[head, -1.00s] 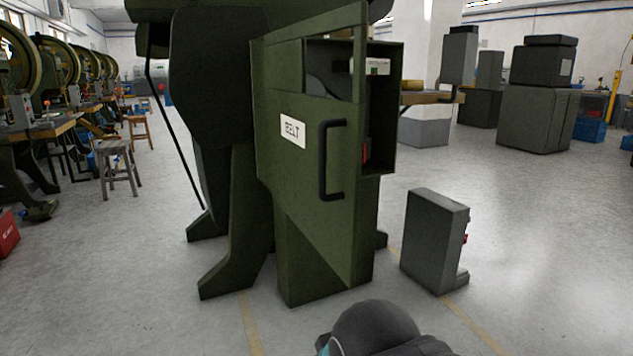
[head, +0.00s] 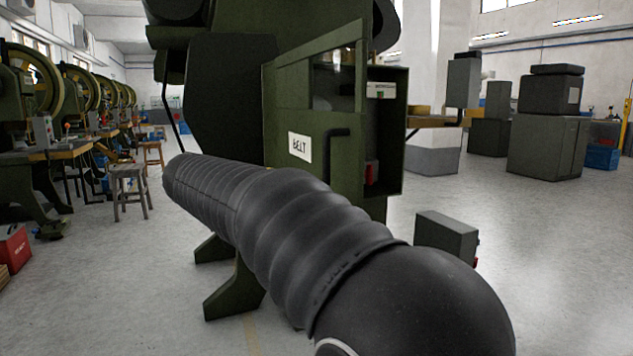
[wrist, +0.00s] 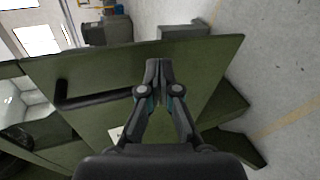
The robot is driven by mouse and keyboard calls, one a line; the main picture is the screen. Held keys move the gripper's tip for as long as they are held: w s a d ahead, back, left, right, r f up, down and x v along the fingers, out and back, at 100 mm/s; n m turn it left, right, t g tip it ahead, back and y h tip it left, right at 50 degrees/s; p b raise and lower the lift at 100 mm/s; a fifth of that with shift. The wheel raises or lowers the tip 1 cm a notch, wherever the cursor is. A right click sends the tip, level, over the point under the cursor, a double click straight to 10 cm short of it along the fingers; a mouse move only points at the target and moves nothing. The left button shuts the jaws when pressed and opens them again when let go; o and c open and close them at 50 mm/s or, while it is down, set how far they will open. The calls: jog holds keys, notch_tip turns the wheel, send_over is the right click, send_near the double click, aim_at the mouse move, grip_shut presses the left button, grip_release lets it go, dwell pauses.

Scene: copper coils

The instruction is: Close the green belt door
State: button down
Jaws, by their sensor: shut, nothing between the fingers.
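The green belt door (head: 312,118) hangs on the dark green machine in the head view, with a white BELT label (head: 300,147) and a black bar handle (head: 336,133). It stands open, and the cabinet's inside shows to its right. My arm hides the lower door and most of the handle. In the wrist view the door (wrist: 200,75) appears turned, with its handle (wrist: 90,101) to the left of my gripper (wrist: 160,64). My gripper is shut and empty in front of the door panel, beside the handle's end. Whether the fingertips touch the panel cannot be told.
A grey box (head: 446,237) stands on the floor right of the machine. A wooden stool (head: 130,188) and a row of presses (head: 35,125) stand at left. Dark cabinets (head: 547,135) stand at the back right. The floor at right is largely clear.

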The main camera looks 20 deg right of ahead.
jog(key=w+a+r+m+g+h+b, duration=0.1)
jog(key=w+a+r+m+g+h, duration=0.1)
jog(key=w+a+r+h, duration=0.3)
jog(key=b, duration=0.1)
send_near(353, 172)
jog(key=shift+y, duration=0.3)
jog(key=d, duration=0.7)
jog(key=shift+d+r, duration=0.1)
jog(key=shift+r, duration=0.2)
